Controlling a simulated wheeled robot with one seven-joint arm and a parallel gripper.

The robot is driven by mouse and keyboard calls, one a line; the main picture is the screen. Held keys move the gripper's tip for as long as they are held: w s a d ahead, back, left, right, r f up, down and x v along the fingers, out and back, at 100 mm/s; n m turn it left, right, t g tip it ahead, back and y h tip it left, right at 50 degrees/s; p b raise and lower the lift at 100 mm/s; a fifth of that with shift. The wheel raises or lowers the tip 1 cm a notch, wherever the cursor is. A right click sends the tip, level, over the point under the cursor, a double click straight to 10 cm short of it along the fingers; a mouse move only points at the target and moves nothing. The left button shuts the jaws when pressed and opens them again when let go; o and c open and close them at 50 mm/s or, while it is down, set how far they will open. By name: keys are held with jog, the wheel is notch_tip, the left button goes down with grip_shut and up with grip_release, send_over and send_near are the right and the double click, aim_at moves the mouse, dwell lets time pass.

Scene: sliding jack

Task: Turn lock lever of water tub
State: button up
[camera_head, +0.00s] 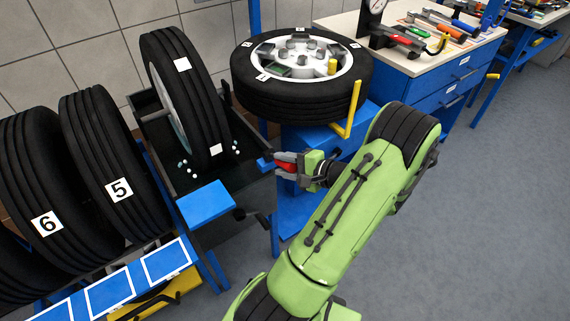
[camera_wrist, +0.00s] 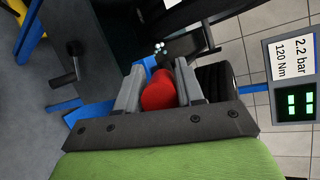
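The dark water tub (camera_head: 240,163) stands left of centre in the head view, with a tyre (camera_head: 196,95) upright in it. A red lever handle (camera_head: 288,167) sits at the tub's right side, by a blue bracket. My gripper (camera_head: 279,164) reaches it from the right. In the wrist view the red handle (camera_wrist: 158,91) lies between the two grey fingers of my gripper (camera_wrist: 158,85), with both fingers against its sides. The lever's far end is hidden.
A tyre on its side (camera_head: 275,99) lies on a blue stand behind my gripper, with a yellow arm (camera_head: 352,112) close by. Tyres 5 and 6 stand on a rack at left. A black crank (camera_wrist: 68,65) shows in the wrist view. Open floor lies at right.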

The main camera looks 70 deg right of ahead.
jog(key=o, duration=0.3)
jog(key=shift+o, duration=0.2)
jog(key=p+v, duration=0.4)
jog(key=v, duration=1.1)
jog(key=shift+s, duration=0.35)
jog(key=shift+a, duration=0.1)
